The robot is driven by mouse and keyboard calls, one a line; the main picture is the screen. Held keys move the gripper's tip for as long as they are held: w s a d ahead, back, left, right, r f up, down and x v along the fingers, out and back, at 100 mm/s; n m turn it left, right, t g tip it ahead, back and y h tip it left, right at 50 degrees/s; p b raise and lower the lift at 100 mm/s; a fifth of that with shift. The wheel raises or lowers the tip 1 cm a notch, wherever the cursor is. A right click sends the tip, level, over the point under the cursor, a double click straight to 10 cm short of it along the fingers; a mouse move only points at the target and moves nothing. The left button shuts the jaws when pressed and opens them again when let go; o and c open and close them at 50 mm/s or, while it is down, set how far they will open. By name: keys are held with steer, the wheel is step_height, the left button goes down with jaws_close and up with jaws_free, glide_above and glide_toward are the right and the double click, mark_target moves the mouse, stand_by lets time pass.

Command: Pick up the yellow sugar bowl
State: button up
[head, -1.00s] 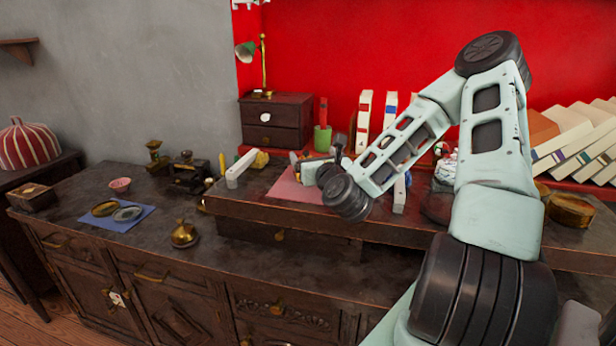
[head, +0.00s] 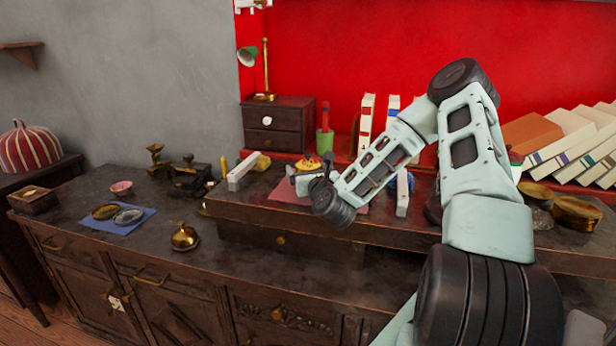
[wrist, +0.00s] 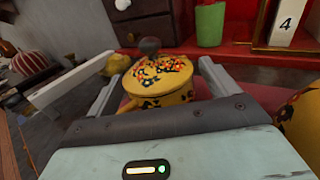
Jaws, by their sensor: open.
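The yellow sugar bowl (wrist: 172,97) has a flowered lid with a dark knob. In the wrist view it stands between the two fingers of my gripper (wrist: 158,75), with a finger on its left and one on its right. The palm edge hides its lower part. I cannot tell whether either finger touches it. In the head view the yellow bowl (head: 308,164) shows just behind my gripper (head: 300,180), partly hidden by it. My gripper is open, low over the pink mat (head: 285,190) on the raised shelf.
Another yellow patterned piece (wrist: 301,122) is cut off at the right of the wrist view. A green cup (head: 324,141), upright books (head: 366,122) and a small drawer box (head: 278,124) stand behind. A white bar (head: 243,171) and a yellow lump (head: 262,162) lie left.

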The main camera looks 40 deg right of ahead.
steer(key=shift+w, duration=0.1)
steer(key=shift+c, duration=0.3)
steer(key=c, duration=1)
steer(key=shift+c, duration=0.2)
